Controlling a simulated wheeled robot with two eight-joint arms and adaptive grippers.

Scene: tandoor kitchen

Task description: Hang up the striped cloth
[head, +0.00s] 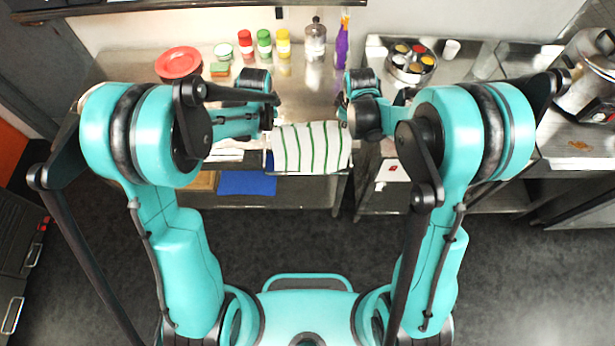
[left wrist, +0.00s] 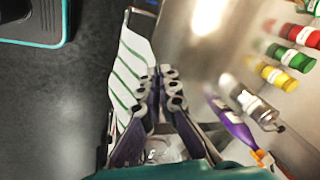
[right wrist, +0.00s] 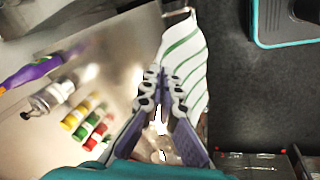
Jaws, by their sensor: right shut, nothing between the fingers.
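The striped cloth (head: 312,147), white with green stripes, lies spread at the counter's front edge, at a thin rail (head: 270,171). It also shows in the left wrist view (left wrist: 130,75) and the right wrist view (right wrist: 187,50). How far it drapes over the rail is hard to tell. My left gripper (head: 270,112) is at the cloth's left end; its fingers (left wrist: 157,82) look closed together beside the cloth, with no fabric visibly pinched. My right gripper (head: 345,112) is at the cloth's right end, its fingers (right wrist: 162,82) shut and empty, overlapping the cloth in view.
A round spice tin (head: 411,63) stands right. A blue item (head: 246,183) lies on the lower shelf.

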